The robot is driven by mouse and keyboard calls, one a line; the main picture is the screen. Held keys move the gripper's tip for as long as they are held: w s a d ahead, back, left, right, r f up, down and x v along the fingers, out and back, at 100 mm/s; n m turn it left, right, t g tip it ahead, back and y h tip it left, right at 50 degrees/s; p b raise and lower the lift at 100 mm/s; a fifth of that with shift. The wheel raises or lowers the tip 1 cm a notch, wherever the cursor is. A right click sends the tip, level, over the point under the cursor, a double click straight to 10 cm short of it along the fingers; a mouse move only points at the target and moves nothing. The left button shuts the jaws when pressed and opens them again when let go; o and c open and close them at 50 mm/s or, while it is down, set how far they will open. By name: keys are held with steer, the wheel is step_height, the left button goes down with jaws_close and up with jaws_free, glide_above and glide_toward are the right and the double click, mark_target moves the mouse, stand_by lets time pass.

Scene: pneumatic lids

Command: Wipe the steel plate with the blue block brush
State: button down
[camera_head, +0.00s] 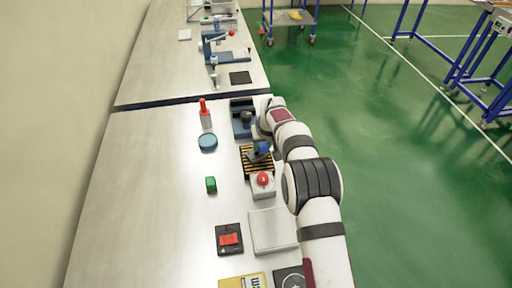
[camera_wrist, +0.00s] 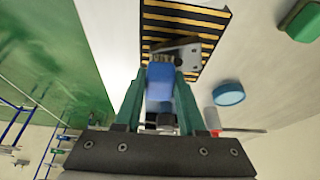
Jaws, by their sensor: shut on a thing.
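My gripper (camera_wrist: 160,88) is shut on the blue block brush (camera_wrist: 160,74), which sits between its two green fingertips. In the head view my gripper (camera_head: 262,148) is low over the black and yellow striped mat (camera_head: 250,170), with the blue block at its tip. In the wrist view a small grey metal plate (camera_wrist: 190,50) with dark marks lies on the striped mat (camera_wrist: 205,22), right beyond the brush; it appears to be the steel plate. The brush overlaps the plate's near edge in this view. I cannot tell whether its underside touches the plate.
A dark blue fixture (camera_head: 241,118) stands behind the mat. A blue disc (camera_head: 208,142), a red-topped post (camera_head: 205,113) and a green block (camera_head: 211,184) are left. The table's left side is clear.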

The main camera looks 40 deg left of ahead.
steer(key=shift+w+d, duration=0.25)
steer(key=shift+w, duration=0.15)
steer(key=shift+r, duration=0.1)
step_height(320, 180, up, 8)
steer(key=shift+f, duration=0.1)
